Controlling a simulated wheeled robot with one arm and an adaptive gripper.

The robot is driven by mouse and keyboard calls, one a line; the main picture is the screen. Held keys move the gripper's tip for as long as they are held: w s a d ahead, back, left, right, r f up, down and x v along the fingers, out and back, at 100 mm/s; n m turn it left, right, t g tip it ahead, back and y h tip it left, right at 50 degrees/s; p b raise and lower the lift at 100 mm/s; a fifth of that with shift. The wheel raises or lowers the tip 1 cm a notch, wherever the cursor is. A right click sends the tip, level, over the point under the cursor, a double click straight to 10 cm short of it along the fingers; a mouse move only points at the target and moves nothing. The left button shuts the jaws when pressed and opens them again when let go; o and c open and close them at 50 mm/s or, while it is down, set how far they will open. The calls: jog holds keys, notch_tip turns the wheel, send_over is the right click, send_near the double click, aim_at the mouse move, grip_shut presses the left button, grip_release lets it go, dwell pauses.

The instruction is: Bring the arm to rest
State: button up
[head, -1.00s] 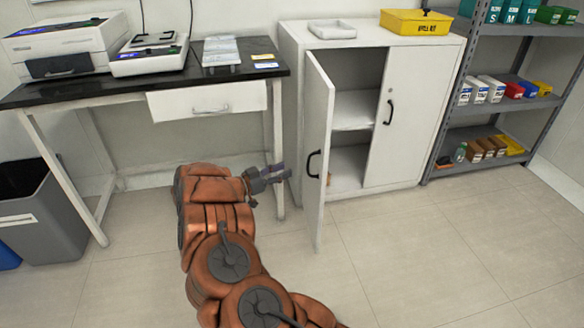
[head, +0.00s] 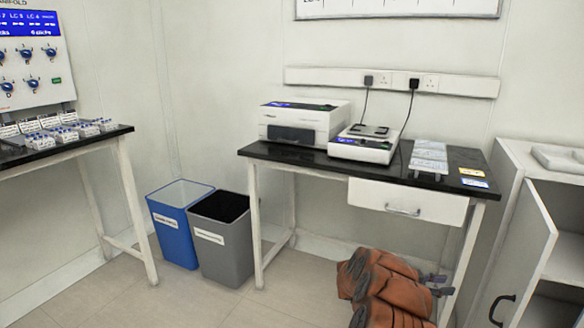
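My orange arm shows at the bottom right of the head view, folded low in front of the black-topped table (head: 330,163). My gripper (head: 442,286) is a small dark shape at the arm's right side, by the table's right front leg. It is too small and partly hidden to tell whether its fingers are open or shut. I see nothing clearly held in it.
A white cabinet (head: 510,190) with its door (head: 520,255) open stands right of my arm. A blue bin (head: 178,235) and a grey bin (head: 222,262) stand left of the table. Another table (head: 125,185) is at far left. Floor (head: 190,300) is clear at lower left.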

jog(key=w+a+r+n+t+y+p, duration=0.65)
jog(key=w+a+r+t+y, duration=0.35)
jog(key=w+a+r, duration=0.7)
jog(key=s+a+r+n+t+y+p, duration=0.1)
jog(key=s+a+r+n+y+p, duration=0.25)
jog(key=a+r, duration=0.6)
jog(key=s+a+r+n+t+y+p, duration=0.1)
jog(key=s+a+r+n+y+p, duration=0.3)
jog(key=a+r, duration=0.55)
jog(key=s+a+r+n+g+y+p, duration=0.2)
jog(key=s+a+g+p, duration=0.15)
jog(key=s, duration=0.75)
jog(key=s+a+r+n+g+y+p, duration=0.2)
jog(key=s+a+n+p, duration=0.15)
jog(key=s, duration=0.65)
jog(key=s+d+g+h+p, duration=0.1)
jog(key=s+d, duration=0.3)
jog(key=s, duration=0.6)
jog(key=s+d+r+g+h+p, duration=0.1)
jog(key=s+d+g+p, duration=0.3)
jog(key=s, duration=0.7)
jog(key=s+d+r+m+g+h+p, duration=0.1)
jog(key=s+d, duration=0.4)
jog(key=s, duration=0.6)
jog(key=shift+r+g+h+p, duration=0.15)
jog(key=shift+g+h+p, duration=0.75)
jog(key=shift+g, duration=0.25)
